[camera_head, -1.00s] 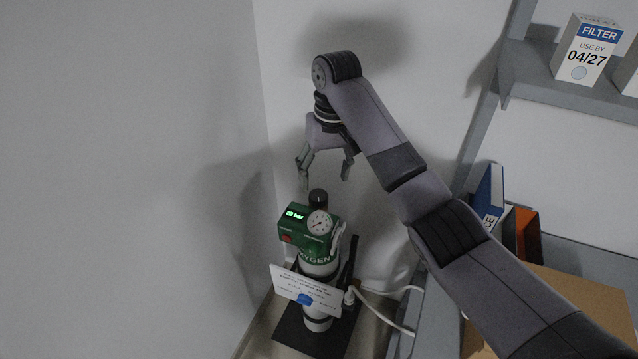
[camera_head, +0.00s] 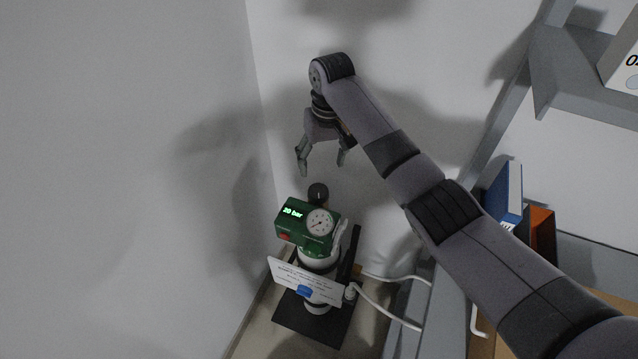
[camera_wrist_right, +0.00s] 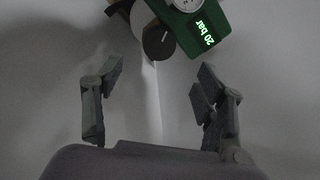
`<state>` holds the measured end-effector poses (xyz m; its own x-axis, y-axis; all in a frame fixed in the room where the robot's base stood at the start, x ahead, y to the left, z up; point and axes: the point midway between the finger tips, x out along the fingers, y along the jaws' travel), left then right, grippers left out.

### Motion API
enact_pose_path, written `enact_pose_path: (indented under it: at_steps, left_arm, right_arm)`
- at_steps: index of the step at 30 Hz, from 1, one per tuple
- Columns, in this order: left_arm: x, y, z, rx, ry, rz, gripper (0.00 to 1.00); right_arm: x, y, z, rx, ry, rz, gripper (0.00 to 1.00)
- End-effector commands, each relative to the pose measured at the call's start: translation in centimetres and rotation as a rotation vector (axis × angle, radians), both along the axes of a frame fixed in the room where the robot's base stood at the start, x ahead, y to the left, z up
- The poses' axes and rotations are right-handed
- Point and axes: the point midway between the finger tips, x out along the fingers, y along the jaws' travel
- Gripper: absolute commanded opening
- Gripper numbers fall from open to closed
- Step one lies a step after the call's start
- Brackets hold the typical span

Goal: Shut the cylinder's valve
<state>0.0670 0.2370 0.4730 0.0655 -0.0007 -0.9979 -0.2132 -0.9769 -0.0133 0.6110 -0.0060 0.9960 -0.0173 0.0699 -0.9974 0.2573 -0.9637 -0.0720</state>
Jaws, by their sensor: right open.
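The oxygen cylinder (camera_head: 317,257) stands upright in the corner, with a green valve head (camera_head: 292,229) that carries a round gauge and a lit display reading 20 bar. A black round knob (camera_head: 318,192) sticks up behind the green head. It also shows in the right wrist view as a black knob (camera_wrist_right: 158,43) with a pale mark, beyond the fingertips. My right gripper (camera_head: 321,170) is open and empty above the knob, apart from it. In the right wrist view its two fingers (camera_wrist_right: 156,82) are spread with nothing between them. My left gripper is not in view.
A white printed card (camera_head: 285,271) hangs on the cylinder's front. A pale hose (camera_head: 390,312) runs right from it. A grey shelf (camera_head: 575,75) and blue (camera_head: 503,193) and orange (camera_head: 542,233) items stand at right. Walls close in at left and behind.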

Motion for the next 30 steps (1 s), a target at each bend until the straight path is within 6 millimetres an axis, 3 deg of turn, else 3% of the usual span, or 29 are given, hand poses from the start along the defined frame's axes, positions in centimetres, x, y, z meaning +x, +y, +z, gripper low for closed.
enact_pose_path:
  at_steps: [6, 13, 18, 27, 30]
  left_arm:
    - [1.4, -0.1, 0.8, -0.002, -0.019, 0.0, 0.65]
    - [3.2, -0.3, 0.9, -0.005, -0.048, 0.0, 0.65]
    - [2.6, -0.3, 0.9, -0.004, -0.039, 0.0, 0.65]
    - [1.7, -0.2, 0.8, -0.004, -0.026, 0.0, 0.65]
    - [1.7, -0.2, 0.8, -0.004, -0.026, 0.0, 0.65]
  right_arm:
    - [-0.2, 0.3, -4.8, -0.002, 0.005, -0.001, 0.65]
    - [-0.2, 0.6, -8.5, 0.0, 0.001, 0.001, 0.65]
    - [-0.2, 0.7, -9.7, -0.001, 0.0, 0.0, 0.65]
    - [-0.2, 0.7, -9.9, -0.001, -0.001, 0.001, 0.65]
    - [-0.2, 0.7, -9.9, -0.001, 0.0, 0.001, 0.58]
